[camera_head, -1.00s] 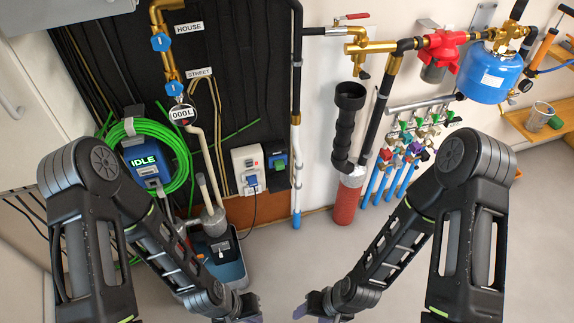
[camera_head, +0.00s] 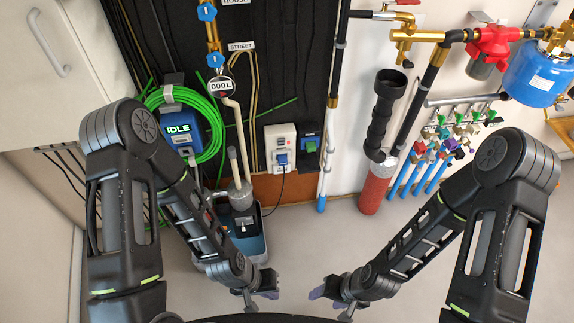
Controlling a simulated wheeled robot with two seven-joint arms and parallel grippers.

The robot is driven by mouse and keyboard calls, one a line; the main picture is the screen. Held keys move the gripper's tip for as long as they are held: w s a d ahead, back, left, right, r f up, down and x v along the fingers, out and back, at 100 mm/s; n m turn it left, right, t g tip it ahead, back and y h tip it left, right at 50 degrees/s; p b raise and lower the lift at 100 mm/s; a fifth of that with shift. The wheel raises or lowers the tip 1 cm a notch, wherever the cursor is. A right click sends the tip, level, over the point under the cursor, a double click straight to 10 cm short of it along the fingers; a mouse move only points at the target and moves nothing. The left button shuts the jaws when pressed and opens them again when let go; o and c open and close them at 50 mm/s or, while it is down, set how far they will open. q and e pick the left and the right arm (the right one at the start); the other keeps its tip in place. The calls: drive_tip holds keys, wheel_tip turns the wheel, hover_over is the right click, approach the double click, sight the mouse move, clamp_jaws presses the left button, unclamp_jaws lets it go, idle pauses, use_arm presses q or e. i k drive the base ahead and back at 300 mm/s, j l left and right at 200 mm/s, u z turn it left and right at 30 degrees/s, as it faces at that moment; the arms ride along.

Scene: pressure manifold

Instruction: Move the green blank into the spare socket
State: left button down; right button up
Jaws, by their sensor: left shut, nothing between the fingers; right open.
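I cannot tell for sure which piece is the green blank. A dark wall box with a green face (camera_head: 309,146) sits beside a white wall socket box (camera_head: 280,147) with a blue plug. Green handles also show on the manifold (camera_head: 458,128) at right, above colored fittings. I cannot tell which socket is the spare one. My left gripper (camera_head: 262,289) is shut and empty, low in the middle, in front of the floor and below the wall boxes. My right gripper (camera_head: 328,291) is open and empty, a little to its right. Neither touches any of these parts.
A sump tub (camera_head: 250,245) stands on the floor near my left arm. A red cylinder (camera_head: 376,188) stands right of center. The floor (camera_head: 335,240) between my arms is clear.

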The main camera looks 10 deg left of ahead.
sight(311, 146)
drive_tip(key=u, duration=0.2)
drive_tip(key=i+l+u, duration=0.15)
drive_tip(key=l+u, duration=0.7)
drive_tip(key=l, duration=0.2)
drive_tip(key=l+u, duration=0.2)
drive_tip(key=l, duration=2.1)
